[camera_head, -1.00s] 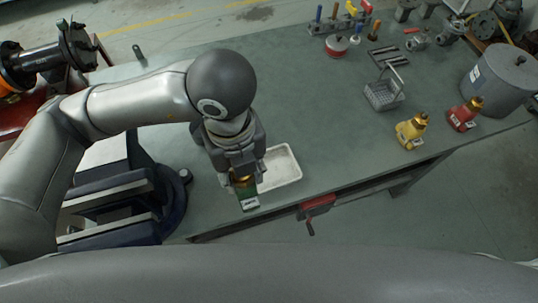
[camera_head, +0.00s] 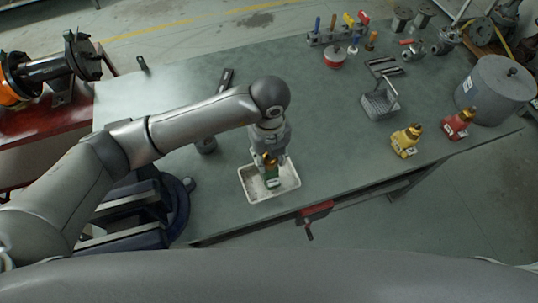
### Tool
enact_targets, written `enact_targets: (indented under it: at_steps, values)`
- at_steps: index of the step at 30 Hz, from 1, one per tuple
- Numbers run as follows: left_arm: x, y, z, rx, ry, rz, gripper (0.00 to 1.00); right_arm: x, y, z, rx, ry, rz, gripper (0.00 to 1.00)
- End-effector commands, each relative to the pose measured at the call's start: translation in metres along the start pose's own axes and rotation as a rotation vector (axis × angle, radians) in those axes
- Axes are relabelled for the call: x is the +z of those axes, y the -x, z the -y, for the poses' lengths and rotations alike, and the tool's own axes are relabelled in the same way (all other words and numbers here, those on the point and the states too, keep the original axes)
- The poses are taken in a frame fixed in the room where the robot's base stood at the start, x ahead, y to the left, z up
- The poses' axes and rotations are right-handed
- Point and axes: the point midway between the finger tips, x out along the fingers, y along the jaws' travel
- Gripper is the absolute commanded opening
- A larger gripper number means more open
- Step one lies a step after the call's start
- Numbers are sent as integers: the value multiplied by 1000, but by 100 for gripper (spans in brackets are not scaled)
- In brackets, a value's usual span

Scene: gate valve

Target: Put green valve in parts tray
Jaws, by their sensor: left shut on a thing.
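The green valve (camera_head: 272,180) has a brass-coloured top and is over the parts tray, in the middle of the picture. The parts tray (camera_head: 257,195) is a white, shallow, rectangular tray on the workbench near its front edge. My left gripper (camera_head: 268,162) points down over the tray and is shut on the green valve near its top. The valve looks upright. I cannot tell whether its base touches the tray floor. The gripper hides part of the valve and the tray's far side. My right gripper is not in view.
A yellow valve (camera_head: 405,141) and a red valve (camera_head: 456,124) stand on the right of the workbench (camera_head: 330,140). A dark vise (camera_head: 140,215) is left of the tray.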

Motion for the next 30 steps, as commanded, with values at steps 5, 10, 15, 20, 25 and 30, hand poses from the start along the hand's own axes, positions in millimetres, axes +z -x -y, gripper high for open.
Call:
enact_targets:
  at_steps: [5, 10, 15, 20, 25, 30]
  values:
    - [0, -14, 0, -1, 0, -1, 7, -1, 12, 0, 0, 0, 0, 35]
    - [0, -15, 0, -2, 0, 0, 7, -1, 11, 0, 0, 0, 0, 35]
    - [0, -19, 0, -2, 0, 0, 7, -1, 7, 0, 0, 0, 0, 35]
    - [0, -18, 0, 0, 1, 0, 54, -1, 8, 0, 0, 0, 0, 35]
    - [0, -18, 0, 0, 1, 0, 57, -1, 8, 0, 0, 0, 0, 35]
    - [0, -17, 0, 0, 1, 0, 57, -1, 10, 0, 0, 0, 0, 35]
